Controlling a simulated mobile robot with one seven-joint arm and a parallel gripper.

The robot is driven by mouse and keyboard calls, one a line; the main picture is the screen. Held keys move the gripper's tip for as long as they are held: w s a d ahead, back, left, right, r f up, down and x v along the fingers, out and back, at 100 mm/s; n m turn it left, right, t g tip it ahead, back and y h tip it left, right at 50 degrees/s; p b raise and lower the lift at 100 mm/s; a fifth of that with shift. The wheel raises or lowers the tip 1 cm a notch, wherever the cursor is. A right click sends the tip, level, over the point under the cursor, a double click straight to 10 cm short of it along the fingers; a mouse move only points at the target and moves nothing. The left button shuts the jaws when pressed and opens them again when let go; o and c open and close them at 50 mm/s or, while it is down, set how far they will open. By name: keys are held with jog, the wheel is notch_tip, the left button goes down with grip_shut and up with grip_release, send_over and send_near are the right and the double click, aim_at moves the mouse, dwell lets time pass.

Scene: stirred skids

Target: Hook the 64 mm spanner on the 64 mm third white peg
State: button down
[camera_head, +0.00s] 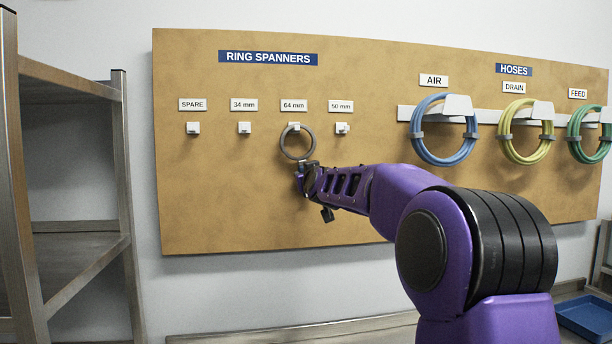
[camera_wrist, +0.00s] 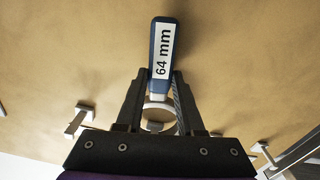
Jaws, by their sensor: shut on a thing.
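The 64 mm spanner (camera_wrist: 163,28) has a blue handle with a white "64 mm" label. My gripper (camera_wrist: 159,80) is shut on it below the label in the wrist view. The spanner's grey ring (camera_head: 281,144) is up against the board in the head view, just above my gripper (camera_head: 307,170). The 64 mm third white peg (camera_head: 294,126) shows at the top of the ring. In the wrist view the peg (camera_wrist: 155,127) shows within the ring's outline. I cannot tell whether the ring rests on it. My gripper hides the handle in the head view.
The spare peg (camera_head: 193,128), the 34 mm peg (camera_head: 244,128) and the 50 mm peg (camera_head: 342,128) are bare. Blue (camera_head: 417,148), yellow and green hoses hang at the right. A metal shelf (camera_head: 75,265) stands at the left.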

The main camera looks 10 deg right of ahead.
jog(key=shift+c, duration=2.2)
grip_release()
jog(key=shift+s+f, duration=0.1)
jog(key=shift+s, duration=0.05)
